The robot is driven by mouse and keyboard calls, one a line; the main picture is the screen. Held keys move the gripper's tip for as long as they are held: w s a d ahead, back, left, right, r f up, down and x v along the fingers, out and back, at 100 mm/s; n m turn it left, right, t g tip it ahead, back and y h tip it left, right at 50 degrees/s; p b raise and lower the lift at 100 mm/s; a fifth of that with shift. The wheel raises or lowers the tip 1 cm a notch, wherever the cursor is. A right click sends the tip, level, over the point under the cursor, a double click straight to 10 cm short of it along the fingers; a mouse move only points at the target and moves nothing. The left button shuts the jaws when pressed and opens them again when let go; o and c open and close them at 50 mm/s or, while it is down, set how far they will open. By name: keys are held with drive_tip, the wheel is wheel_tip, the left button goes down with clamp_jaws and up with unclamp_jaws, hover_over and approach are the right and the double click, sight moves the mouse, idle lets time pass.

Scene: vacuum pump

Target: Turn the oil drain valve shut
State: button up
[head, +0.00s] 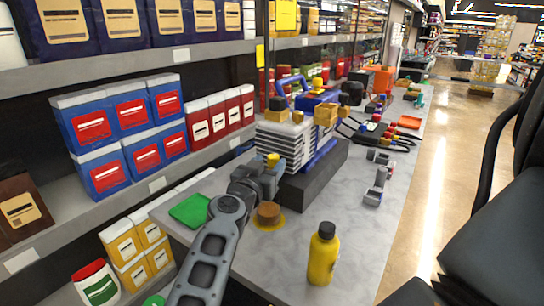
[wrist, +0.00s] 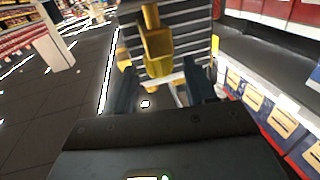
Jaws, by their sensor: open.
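The vacuum pump has a grey finned body (head: 287,145) with blue and brass-coloured parts, and stands on a dark block on the bench. A yellow fitting at its near end, which looks like the oil drain valve (head: 272,159), shows just beyond my gripper (head: 268,176). In the wrist view the yellow fitting (wrist: 157,46) is in front of the fins, with its lower end between the two dark fingers of my gripper (wrist: 163,88). The fingers are apart, with gaps at both sides; I cannot tell whether either touches it. The valve's turn position is unclear.
A yellow bottle (head: 322,258) with a dark cap stands at the front of the bench (head: 362,225). A brown cup-like piece (head: 268,212) sits on a yellow patch below my gripper. A green tray (head: 189,210) lies left. Grey clamps (head: 374,197) lie right. Stocked shelves border the left.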

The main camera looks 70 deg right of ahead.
sight(271, 162)
drive_tip(key=shift+d+p, duration=0.3)
drive_tip(key=shift+d, duration=1.4)
drive_tip(key=c, duration=0.9)
